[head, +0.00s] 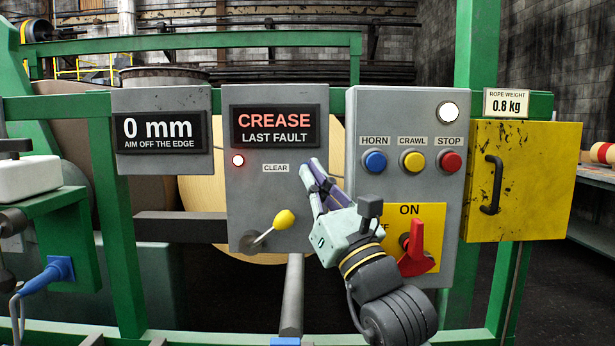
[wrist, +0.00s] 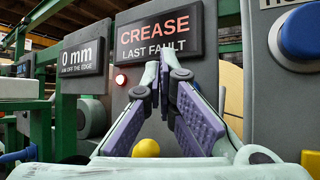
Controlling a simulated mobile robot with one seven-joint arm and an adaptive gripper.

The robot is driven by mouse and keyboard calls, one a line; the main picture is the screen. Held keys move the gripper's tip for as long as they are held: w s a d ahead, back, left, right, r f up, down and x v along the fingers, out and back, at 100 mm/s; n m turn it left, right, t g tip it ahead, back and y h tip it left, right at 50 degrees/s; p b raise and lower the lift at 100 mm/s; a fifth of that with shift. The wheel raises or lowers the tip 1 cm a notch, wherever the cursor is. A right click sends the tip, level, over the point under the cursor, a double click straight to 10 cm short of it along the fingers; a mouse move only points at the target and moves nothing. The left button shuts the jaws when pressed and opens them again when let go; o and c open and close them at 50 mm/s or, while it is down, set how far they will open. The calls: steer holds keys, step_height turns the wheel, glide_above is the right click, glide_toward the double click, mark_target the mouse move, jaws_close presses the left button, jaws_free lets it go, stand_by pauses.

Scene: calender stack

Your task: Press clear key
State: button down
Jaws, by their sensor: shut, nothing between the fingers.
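The grey fault panel (head: 255,200) has a display reading "CREASE LAST FAULT" (head: 275,125). A small "CLEAR" label (head: 275,168) sits below the display. No clear key shows beside the label; my fingers may hide it. My gripper (head: 309,166) is shut and empty, with its tips just right of the label, near the panel's right edge. In the wrist view my gripper (wrist: 165,65) has its fingertips together in front of the lower part of the display (wrist: 160,35). I cannot tell whether the tips touch the panel.
A red lamp (head: 238,160) glows left of the label. A yellow-knobbed lever (head: 284,219) sticks out below. To the right are horn (head: 375,161), crawl (head: 413,161) and stop (head: 450,161) buttons and a red switch (head: 416,250), close to my wrist.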

steer(key=shift+w, duration=1.9)
steer(key=shift+w, duration=0.1)
steer(key=shift+w+r+p, duration=0.1)
steer(key=shift+w+p, duration=0.15)
steer(key=shift+p, duration=0.1)
